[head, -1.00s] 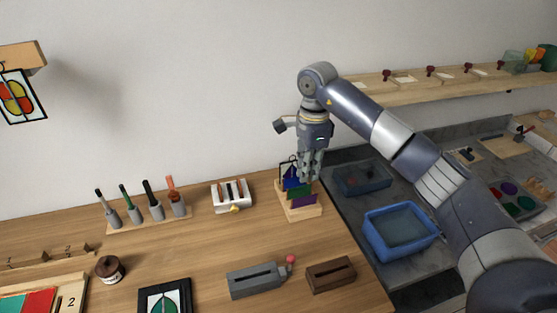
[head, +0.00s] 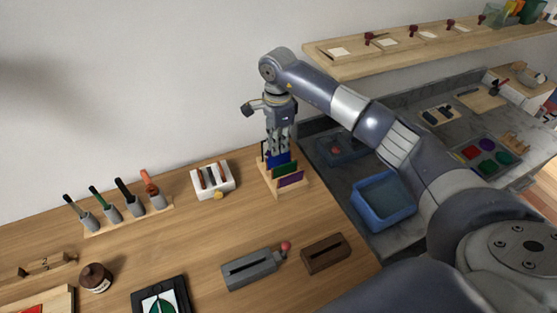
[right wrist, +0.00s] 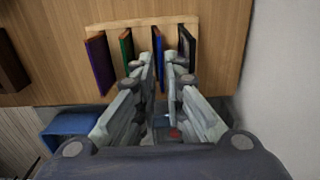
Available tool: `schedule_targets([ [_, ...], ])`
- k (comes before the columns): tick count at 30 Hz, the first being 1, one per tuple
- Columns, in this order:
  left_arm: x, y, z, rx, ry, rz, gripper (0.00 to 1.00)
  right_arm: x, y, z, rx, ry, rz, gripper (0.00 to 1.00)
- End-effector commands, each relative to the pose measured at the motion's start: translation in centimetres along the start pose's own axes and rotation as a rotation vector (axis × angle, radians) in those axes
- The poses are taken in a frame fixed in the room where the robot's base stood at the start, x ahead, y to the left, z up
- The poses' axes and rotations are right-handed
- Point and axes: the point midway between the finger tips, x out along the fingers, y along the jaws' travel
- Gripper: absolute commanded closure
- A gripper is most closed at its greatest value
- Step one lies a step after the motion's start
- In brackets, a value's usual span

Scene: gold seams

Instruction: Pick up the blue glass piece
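The blue glass piece (head: 279,160) stands upright in a wooden rack (head: 289,189) on the table, behind a green piece (head: 285,168) and a purple piece (head: 291,179). My right gripper (head: 279,148) points down over the rack, at the blue piece. In the right wrist view the blue piece (right wrist: 159,58) shows as a thin edge between the fingertips of my right gripper (right wrist: 160,62), which are a small gap apart. Its lower part is hidden by the fingers. A black-edged piece (right wrist: 186,45) stands just right of the fingers. My left gripper is out of view.
A white holder (head: 213,181) and a row of tools (head: 120,203) stand left of the rack. A grey slotted block (head: 249,269) and a brown block (head: 325,253) lie in front. A blue bin (head: 383,200) sits on the grey counter to the right.

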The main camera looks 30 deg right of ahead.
Motion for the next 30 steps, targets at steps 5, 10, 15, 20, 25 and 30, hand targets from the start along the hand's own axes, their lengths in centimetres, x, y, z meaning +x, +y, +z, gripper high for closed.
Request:
schedule_targets([
  [5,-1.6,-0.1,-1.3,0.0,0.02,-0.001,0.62,2.5,0.0,-0.1,0.0,-0.001,0.004,0.9],
  [10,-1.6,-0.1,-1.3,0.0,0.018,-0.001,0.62,3.5,0.0,-0.1,-0.001,-0.001,0.001,0.9],
  [15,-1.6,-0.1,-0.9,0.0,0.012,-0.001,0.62,3.5,0.0,-0.1,-0.001,-0.001,0.001,0.9],
  [20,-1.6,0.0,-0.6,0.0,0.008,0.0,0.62,3.5,-0.1,-0.1,-0.001,-0.001,0.0,1.0],
  [25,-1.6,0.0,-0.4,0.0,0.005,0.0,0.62,3.4,-0.1,-0.1,-0.001,-0.001,-0.002,1.0],
  [30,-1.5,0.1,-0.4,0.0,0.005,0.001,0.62,3.3,-0.2,-0.1,0.0,-0.001,-0.005,1.0],
])
